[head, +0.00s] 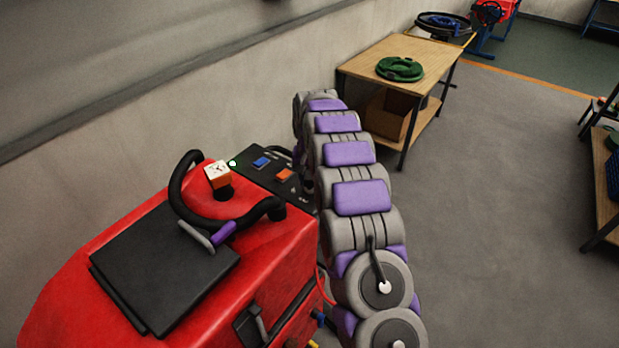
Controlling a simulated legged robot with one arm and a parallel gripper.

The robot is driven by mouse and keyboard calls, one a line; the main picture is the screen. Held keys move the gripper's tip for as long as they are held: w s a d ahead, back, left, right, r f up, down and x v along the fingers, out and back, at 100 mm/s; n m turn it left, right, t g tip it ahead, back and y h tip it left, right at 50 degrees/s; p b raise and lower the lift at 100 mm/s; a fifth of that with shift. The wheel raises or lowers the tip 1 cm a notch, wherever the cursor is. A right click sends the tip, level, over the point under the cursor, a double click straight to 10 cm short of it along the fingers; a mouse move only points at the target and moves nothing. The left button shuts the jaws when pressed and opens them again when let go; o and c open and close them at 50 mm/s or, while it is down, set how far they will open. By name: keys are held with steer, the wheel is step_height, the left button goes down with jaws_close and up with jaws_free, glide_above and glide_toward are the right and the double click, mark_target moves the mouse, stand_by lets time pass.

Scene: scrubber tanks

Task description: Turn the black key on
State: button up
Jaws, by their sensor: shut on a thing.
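The red scrubber machine (258,275) stands at the left. Its black control panel (265,180) carries a blue switch (261,163) and an orange switch (284,175). My grey and purple arm reaches from the bottom right up past the panel's right side and bends down at its far end. My gripper (299,155) shows only as a small dark part at the panel's far right edge, mostly hidden by my arm. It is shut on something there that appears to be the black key. The key itself and its turn angle cannot be made out.
A black steering handle (183,185) with an orange-and-white cube (217,174) beside it rises from the machine. A wooden table (430,52) with a green wheel (400,69) stands behind. A wall runs along the left. The floor at right is clear up to a shelf (605,190).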

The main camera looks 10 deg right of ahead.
steer(key=o, duration=1)
steer(key=shift+o, duration=0.2)
step_height(320, 180, up, 17)
steer(key=p, duration=0.1)
steer(key=shift+r, duration=0.15)
steer(key=shift+w+a, duration=0.1)
